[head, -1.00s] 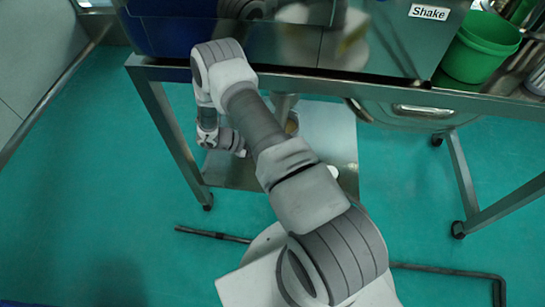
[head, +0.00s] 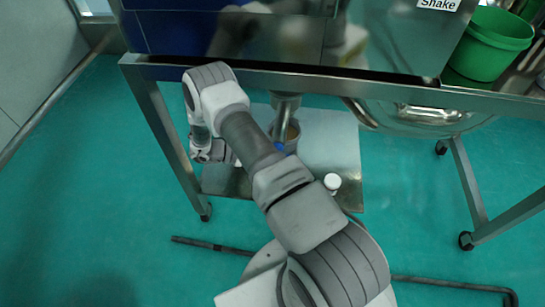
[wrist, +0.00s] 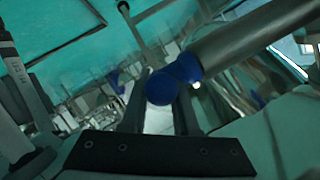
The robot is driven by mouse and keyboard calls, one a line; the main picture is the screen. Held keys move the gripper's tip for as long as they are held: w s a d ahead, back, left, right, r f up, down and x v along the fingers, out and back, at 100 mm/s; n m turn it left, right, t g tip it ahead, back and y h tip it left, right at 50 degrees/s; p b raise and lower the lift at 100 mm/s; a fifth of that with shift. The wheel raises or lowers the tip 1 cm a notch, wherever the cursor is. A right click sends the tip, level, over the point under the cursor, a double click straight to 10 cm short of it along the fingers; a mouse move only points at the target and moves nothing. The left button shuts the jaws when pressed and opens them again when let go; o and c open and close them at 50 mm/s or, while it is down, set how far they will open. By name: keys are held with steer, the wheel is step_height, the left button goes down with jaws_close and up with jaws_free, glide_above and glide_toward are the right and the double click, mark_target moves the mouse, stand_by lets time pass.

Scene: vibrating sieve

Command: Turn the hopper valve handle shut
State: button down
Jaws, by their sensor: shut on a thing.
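The blue valve handle (wrist: 163,88) shows in the wrist view between the two dark fingers of my gripper (wrist: 164,108), which is shut on it. The handle adjoins the grey metal hopper pipe (wrist: 245,38), which runs to the upper right. In the head view the pipe (head: 286,105) comes down under the table, and a small blue part of the handle (head: 279,146) shows beside my arm. My fingers are hidden in the head view behind my arm.
A metal table frame (head: 330,82) spans above the arm, with a lower shelf (head: 335,150). A green bucket (head: 490,45) stands at the upper right. Teal floor is open at left.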

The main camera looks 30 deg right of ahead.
steer(key=c, duration=0.9)
jaws_free()
steer(key=shift+c, duration=0.2)
steer(key=v, duration=1.2)
